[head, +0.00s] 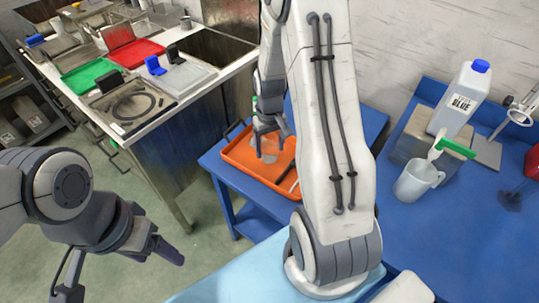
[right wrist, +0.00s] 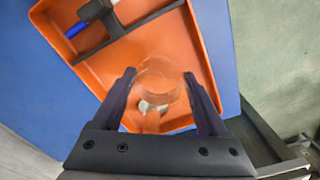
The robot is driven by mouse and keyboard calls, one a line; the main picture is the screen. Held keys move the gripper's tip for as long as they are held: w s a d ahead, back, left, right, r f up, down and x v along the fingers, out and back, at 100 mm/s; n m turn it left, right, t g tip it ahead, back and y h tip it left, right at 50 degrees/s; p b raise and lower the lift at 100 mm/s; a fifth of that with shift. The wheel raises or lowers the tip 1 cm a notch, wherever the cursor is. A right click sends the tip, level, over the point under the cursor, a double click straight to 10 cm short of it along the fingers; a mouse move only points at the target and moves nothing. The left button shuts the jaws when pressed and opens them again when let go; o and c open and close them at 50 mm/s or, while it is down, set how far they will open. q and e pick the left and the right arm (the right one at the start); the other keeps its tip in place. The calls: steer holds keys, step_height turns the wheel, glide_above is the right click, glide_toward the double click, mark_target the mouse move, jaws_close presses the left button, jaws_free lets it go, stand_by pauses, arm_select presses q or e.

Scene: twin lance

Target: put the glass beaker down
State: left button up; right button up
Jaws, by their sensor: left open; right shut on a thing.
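The clear glass beaker (head: 269,147) is between the fingers of my right gripper (head: 270,133), over the orange tray (head: 240,152). In the right wrist view the beaker (right wrist: 160,82) shows as a faint round rim between the two dark fingers of my right gripper (right wrist: 158,75), which is shut on it. The tray (right wrist: 60,22) lies behind it there. I cannot tell whether the beaker's base touches the tray floor. My left gripper (head: 122,268) is open and empty over the floor at lower left, well away from the tray.
A dark divider or tool and a blue item (right wrist: 76,30) lie in the tray. The tray stands on a blue table (head: 215,160). A sink counter with red (head: 135,53) and green trays is behind. A white jug (head: 415,180) and a labelled bottle (head: 462,98) stand at right.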

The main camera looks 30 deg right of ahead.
mark_target(270, 155)
steer(key=shift+f, duration=1.95)
